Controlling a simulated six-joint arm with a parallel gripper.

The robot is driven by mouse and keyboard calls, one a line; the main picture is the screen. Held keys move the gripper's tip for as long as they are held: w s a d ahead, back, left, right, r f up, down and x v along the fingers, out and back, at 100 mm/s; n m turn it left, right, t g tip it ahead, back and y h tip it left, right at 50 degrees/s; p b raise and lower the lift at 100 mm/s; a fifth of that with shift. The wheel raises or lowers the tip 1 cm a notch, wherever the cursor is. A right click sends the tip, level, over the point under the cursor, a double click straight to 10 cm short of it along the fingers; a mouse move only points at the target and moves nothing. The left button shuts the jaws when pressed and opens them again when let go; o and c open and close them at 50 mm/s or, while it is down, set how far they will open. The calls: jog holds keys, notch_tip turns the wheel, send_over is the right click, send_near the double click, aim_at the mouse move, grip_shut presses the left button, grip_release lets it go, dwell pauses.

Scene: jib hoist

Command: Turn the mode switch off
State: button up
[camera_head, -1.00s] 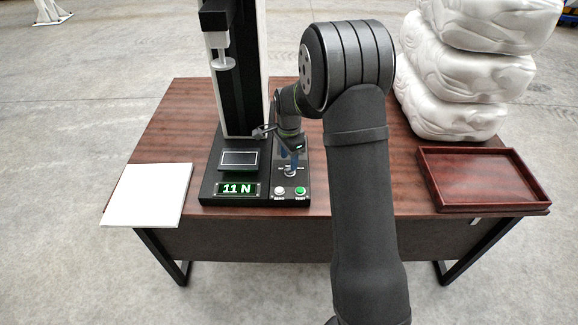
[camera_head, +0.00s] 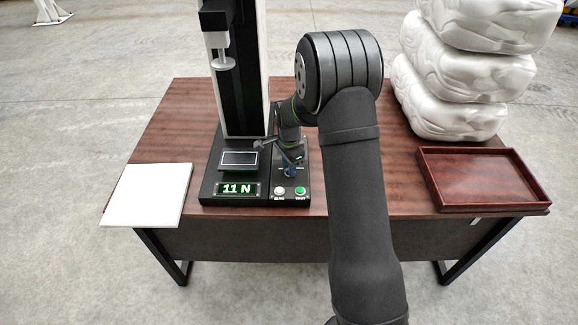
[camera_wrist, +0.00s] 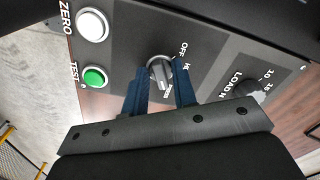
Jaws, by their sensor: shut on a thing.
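The mode switch (camera_wrist: 160,73) is a round grey knob with a raised grip bar on the dark control panel, seen in the wrist view. An "OFF" label is printed beside it, and other lettering near it is partly hidden. My gripper (camera_wrist: 161,85) has its two blue fingers on either side of the knob's bar, closed on it. In the head view my gripper (camera_head: 290,170) is low over the right part of the machine base and covers the switch. I cannot tell exactly which label the knob points to.
On the panel are a white ZERO button (camera_wrist: 92,25), a green TEST button (camera_wrist: 94,77) and a LOAD N dial (camera_wrist: 252,92). The display (camera_head: 237,189) reads 11 N. A white sheet (camera_head: 148,194) lies left, a red-brown tray (camera_head: 482,207) right. A tall column (camera_head: 240,70) stands behind.

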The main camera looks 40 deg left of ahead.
jog(key=shift+n, duration=0.4)
jog(key=n, duration=0.6)
jog(key=shift+d, duration=0.1)
jog(key=n, duration=0.6)
jog(key=shift+w+n, duration=0.1)
jog(key=shift+n, duration=0.3)
jog(key=n, duration=0.5)
jog(key=shift+d, duration=0.1)
jog(key=n, duration=0.5)
jog(key=shift+w, duration=0.15)
jog(key=shift+n, duration=0.3)
jog(key=o, duration=1)
notch_tip(320, 180, up, 18)
jog(key=shift+f, duration=0.25)
